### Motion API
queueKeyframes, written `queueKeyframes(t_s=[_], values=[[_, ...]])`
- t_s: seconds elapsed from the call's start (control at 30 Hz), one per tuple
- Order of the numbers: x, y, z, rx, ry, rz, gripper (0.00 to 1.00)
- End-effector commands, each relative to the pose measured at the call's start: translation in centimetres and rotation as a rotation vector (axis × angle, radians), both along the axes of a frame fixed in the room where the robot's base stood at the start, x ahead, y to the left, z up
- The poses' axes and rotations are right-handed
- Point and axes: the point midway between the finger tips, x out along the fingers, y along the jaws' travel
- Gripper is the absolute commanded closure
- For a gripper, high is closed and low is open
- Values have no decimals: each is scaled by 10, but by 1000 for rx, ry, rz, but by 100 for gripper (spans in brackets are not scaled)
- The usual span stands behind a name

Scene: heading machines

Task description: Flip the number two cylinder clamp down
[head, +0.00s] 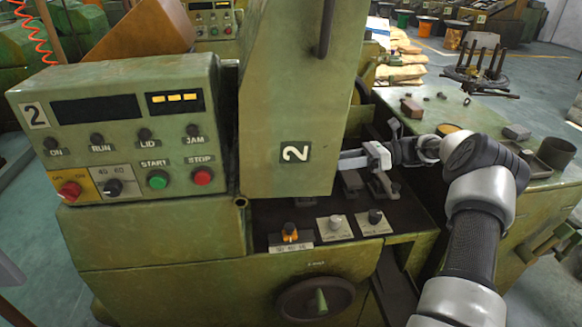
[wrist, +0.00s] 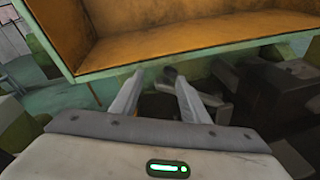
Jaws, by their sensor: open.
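The green machine marked 2 (head: 295,153) fills the middle of the head view. My gripper (head: 348,160) reaches in from the right, beside the machine's tall green housing and above its dark bed. In the wrist view its two fingers (wrist: 159,76) are apart, with nothing held between them. A dark, rounded end of a part (wrist: 170,74) shows just beyond the fingertips; I cannot tell whether it is the clamp or whether the fingers touch it. A grey metal bracket (head: 381,187) stands on the bed below my gripper. The clamp's position is not clear.
A control panel (head: 118,130) with buttons is at the left. Knobs (head: 336,222) and a handwheel (head: 315,299) sit at the machine's front. A dark cup (head: 556,153) stands on the right bench.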

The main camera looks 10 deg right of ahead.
Motion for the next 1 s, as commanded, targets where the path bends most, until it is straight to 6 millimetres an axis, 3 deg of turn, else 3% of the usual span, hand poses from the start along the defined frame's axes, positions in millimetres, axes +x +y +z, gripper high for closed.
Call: queueKeyframes(t_s=[0.03, 0.13, 0.3, 0.8, 1.0], values=[[4, -7, -10, 58, 26, -25, 59], [9, -17, -14, 137, 64, -56, 59], [13, -15, -15, 181, 84, -70, 59], [27, 75, -15, 178, 85, -67, 59], [31, 94, -16, 177, 85, -68, 59]])
